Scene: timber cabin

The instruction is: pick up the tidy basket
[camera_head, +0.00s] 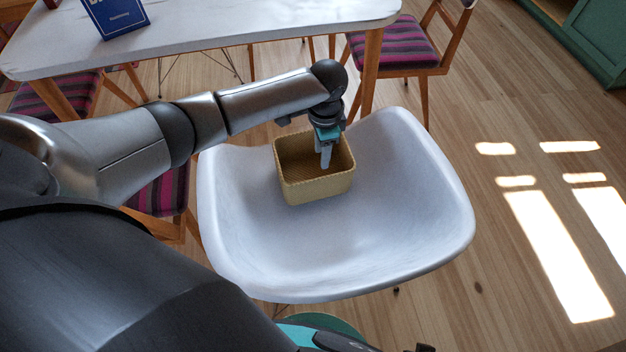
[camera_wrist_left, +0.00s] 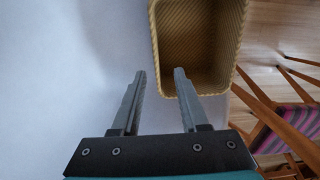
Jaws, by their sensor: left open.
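The tidy basket (camera_head: 316,190) is a small tan, woven-textured, open-topped box. It sits on the seat of a white shell chair (camera_head: 400,220), towards the back, and looks empty. My left gripper (camera_head: 326,163) points down over the basket's right part in the head view. In the left wrist view the basket (camera_wrist_left: 198,45) is at the upper right. My right gripper is not clearly visible.
A white table (camera_head: 220,30) with a blue box (camera_head: 116,14) on it stands behind the chair. Wooden chairs with striped cushions (camera_head: 395,45) stand around the table. A green cabinet (camera_head: 595,35) is at the upper right. The wooden floor (camera_head: 520,150) on the right is clear.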

